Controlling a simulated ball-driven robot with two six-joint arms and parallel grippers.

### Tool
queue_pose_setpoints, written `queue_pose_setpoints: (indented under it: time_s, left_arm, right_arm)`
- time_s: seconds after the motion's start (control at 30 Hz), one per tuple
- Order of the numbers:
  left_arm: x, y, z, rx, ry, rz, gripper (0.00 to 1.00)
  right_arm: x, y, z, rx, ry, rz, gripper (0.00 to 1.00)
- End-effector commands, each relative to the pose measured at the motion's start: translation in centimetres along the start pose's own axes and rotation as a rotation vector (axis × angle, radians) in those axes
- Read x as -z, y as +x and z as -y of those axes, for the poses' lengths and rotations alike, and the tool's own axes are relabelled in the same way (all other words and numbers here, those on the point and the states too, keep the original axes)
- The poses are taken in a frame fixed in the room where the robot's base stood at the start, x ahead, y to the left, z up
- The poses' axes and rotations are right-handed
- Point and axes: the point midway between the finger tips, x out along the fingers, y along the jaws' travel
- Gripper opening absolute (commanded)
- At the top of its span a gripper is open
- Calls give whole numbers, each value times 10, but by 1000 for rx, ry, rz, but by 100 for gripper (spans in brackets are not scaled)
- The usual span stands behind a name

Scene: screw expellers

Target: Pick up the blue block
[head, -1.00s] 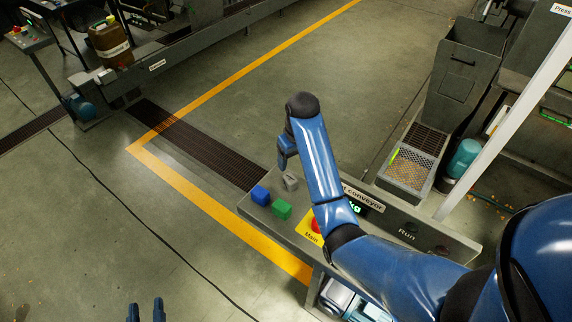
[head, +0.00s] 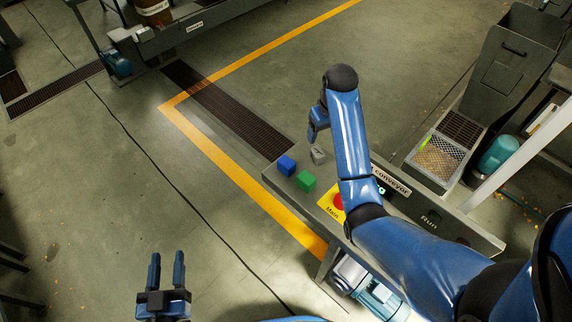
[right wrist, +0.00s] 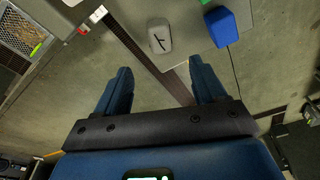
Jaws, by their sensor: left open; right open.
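The blue block (head: 287,165) sits near the left corner of the grey control panel top (head: 283,187), beside a green block (head: 305,180). It also shows at the upper right of the right wrist view (right wrist: 222,27). My right gripper (head: 316,132) is above the panel's far edge, near a grey piece (head: 318,154), apart from the blue block. In the right wrist view its fingers (right wrist: 162,88) are spread with nothing between them. My left gripper (head: 166,270) is open and empty over the floor at the lower left, far from the panel.
The panel carries a red button on a yellow plate (head: 334,206) and a label reading "conveyor" (head: 390,180). A mesh tray (head: 437,157) and a grey hopper (head: 507,70) stand to the right. The floor left of the panel is clear, with a dark grate (head: 230,110).

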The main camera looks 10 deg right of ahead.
Motion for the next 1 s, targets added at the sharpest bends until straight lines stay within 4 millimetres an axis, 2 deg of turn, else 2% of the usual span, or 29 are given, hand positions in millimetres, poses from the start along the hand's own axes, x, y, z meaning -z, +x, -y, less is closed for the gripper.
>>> queue_pose_setpoints:
  time_s: [0.03,0.1,0.17,0.27,0.33,0.47,0.6,0.8,1.0]
  left_arm:
    - [0,0,0,0,0,0,43]
    - [1,0,0,0,0,0,43]
    - [2,0,0,0,0,0,43]
    - [6,0,0,0,0,0,43]
    - [9,0,0,0,0,0,43]
    - [11,0,0,0,0,0,43]
    - [13,0,0,0,0,0,43]
    - [13,0,0,0,0,0,43]
    - [13,0,0,0,0,0,43]
  right_arm:
    - [0,0,0,0,0,0,75]
    - [1,-1,3,1,-5,0,85]
    - [4,-3,10,2,-19,-3,85]
    - [13,-8,35,10,-68,1,85]
    - [20,-7,62,15,-48,24,85]
    - [24,-2,86,10,156,62,85]
    - [26,4,106,-10,435,100,85]
    - [24,13,113,-55,831,131,85]
    - [22,17,111,-83,1090,135,85]
